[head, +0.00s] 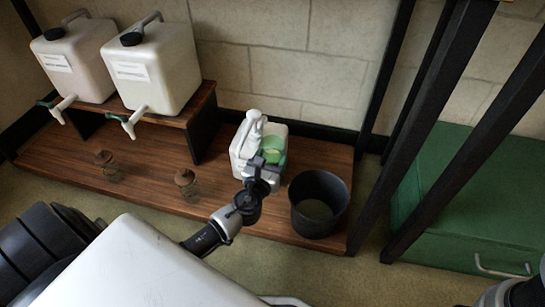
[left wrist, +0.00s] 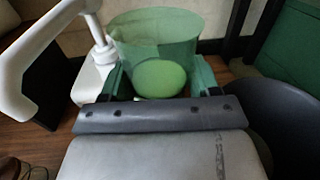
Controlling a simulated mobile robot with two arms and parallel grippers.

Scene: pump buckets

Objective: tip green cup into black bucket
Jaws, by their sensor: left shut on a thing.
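The translucent green cup (head: 273,148) is held by my left gripper (head: 268,162) in front of a white pump container (head: 242,150). In the left wrist view the cup (left wrist: 152,50) stands between the fingers of my left gripper (left wrist: 158,85), and its rim is up. The black bucket (head: 319,197) stands to the right of the gripper on the wooden platform, open at the top. It also shows at the right of the left wrist view (left wrist: 275,110), partly cut off. My right gripper is not clearly visible; only part of that arm shows at the lower right.
Two white jugs with taps (head: 153,70) stand on a raised wooden shelf (head: 190,115). Two small jars (head: 187,184) stand on the low wooden platform (head: 150,192). Black posts (head: 425,110) and a green chest (head: 450,215) are to the right of the bucket.

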